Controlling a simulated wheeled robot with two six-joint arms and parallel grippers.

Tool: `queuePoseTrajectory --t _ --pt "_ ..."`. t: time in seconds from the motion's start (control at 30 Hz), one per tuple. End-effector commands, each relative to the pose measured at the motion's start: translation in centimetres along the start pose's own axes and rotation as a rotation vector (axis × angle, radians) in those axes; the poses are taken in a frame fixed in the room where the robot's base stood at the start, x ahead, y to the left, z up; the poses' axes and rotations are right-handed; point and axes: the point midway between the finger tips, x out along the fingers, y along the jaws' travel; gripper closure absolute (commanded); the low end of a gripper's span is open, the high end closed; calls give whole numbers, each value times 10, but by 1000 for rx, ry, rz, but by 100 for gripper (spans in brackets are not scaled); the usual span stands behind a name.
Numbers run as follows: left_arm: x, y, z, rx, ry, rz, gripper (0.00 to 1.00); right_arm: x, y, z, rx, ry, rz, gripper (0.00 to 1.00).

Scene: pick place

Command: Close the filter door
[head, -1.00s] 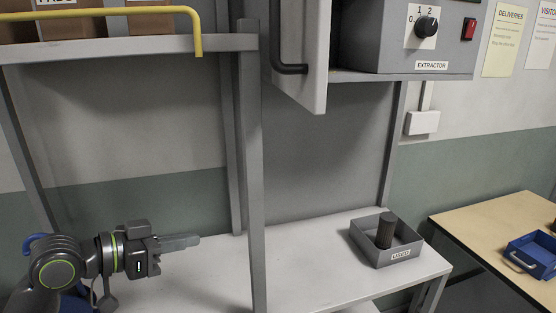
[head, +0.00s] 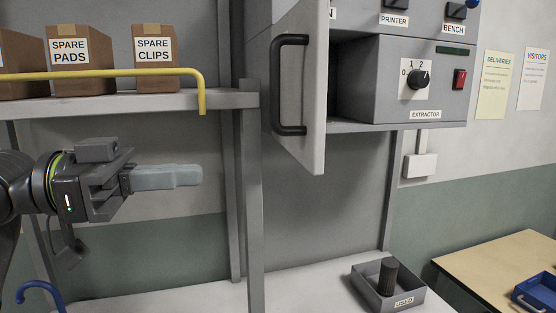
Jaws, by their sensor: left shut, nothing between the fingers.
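The filter door (head: 311,105) is a light grey panel with a black bar handle (head: 276,85). It stands open, swung out from the grey cabinet at the upper middle. Behind it is the cabinet's interior, beside the unit labelled EXTRACTOR (head: 385,90). My left gripper (head: 190,177) is at the left, below the yellow rail, with its fingers together and empty. It points right and is left of the door and lower than the handle, with a grey post between them in the picture. My right gripper is out of view.
A shelf (head: 110,103) with a yellow rail (head: 110,74) and several cardboard boxes is above my left gripper. A grey upright post (head: 252,200) stands left of the door. A USED tray (head: 405,303) holding a dark cylinder (head: 388,277) sits on the bench below.

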Motion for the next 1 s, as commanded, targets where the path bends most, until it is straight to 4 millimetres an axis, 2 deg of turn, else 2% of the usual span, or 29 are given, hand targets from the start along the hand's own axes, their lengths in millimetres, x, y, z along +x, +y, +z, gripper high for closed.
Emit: queuePoseTrajectory --t 1.0 --pt "94 0 -2 -4 2 2 100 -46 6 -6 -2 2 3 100"
